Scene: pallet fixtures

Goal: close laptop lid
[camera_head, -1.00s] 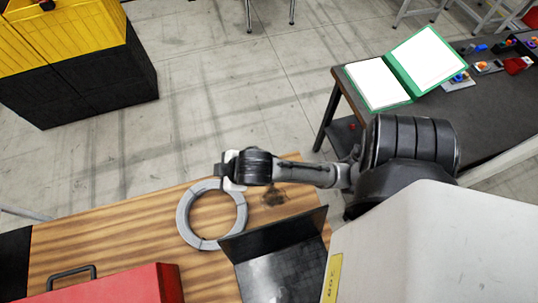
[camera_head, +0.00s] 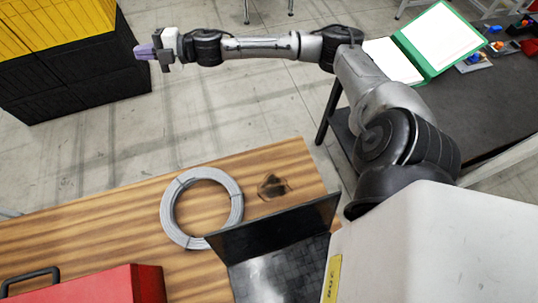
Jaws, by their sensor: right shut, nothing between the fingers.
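The black laptop (camera_head: 275,232) stands open on the wooden table, at the lower middle of the head view. Its lid stands up along the far side, and its dark, shiny base lies toward me, cut off by the bottom edge of the picture. My right gripper (camera_head: 140,52) is shut and empty. It is stretched out to the upper left, beyond the table's far edge and well apart from the laptop. My left gripper is out of view.
A grey wire coil (camera_head: 237,207) lies on the wooden table (camera_head: 120,225), left of the laptop lid. A red case (camera_head: 100,287) is at the lower left. A yellow and black cabinet (camera_head: 70,85) stands at the back left. A green folder (camera_head: 427,62) lies on the dark table (camera_head: 430,115).

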